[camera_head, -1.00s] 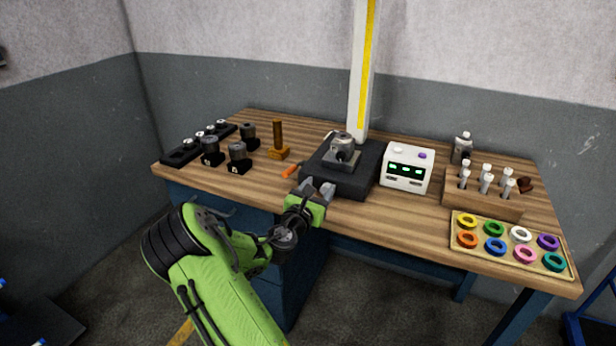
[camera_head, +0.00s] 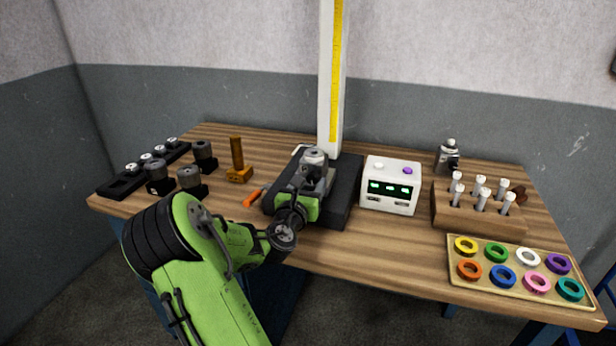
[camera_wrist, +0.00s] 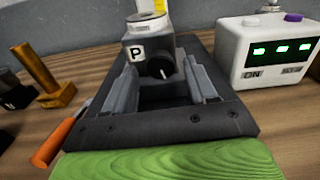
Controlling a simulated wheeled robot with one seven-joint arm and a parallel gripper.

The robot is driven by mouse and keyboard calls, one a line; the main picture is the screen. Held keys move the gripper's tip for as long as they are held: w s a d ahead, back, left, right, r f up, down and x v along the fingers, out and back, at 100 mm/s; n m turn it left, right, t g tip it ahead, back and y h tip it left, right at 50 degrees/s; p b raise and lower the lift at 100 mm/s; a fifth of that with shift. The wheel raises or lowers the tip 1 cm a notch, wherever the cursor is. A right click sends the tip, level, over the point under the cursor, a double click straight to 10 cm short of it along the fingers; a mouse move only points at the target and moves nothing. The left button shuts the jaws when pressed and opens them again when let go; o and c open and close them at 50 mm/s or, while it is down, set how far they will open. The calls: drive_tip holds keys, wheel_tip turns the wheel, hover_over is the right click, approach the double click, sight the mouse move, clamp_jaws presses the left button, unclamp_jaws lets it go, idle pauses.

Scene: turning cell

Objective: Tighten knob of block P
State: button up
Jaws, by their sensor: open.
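Block P (camera_wrist: 134,50) is a grey block with a white "P" label, seated on the dark base (camera_wrist: 180,127) in the middle of the bench. Its black knob (camera_wrist: 160,66) with a white mark faces me in the wrist view. In the head view the block's top (camera_head: 314,157) shows just beyond my gripper. My gripper (camera_wrist: 158,88) is open, its two grey fingers reaching toward the block, one on each side of the knob with space between. No contact shows. In the head view my gripper (camera_head: 310,188) hides most of the block's front.
A white device with green displays (camera_head: 391,185) stands close to the right. An orange-handled tool (camera_head: 254,198) lies left of the base, near a wooden post (camera_head: 238,162). Dark blocks stand further left. A rack (camera_head: 478,212) and a tray of coloured rings (camera_head: 522,286) are at right.

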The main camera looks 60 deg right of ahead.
drive_tip(key=shift+d+r, duration=0.1)
drive_tip(key=shift+d, duration=0.05)
drive_tip(key=shift+s, duration=0.1)
drive_tip(key=shift+c, duration=0.5)
drive_tip(key=c, duration=1)
drive_tip(key=shift+m, duration=1.5)
clamp_jaws()
drive_tip(key=o, duration=1.1)
unclamp_jaws()
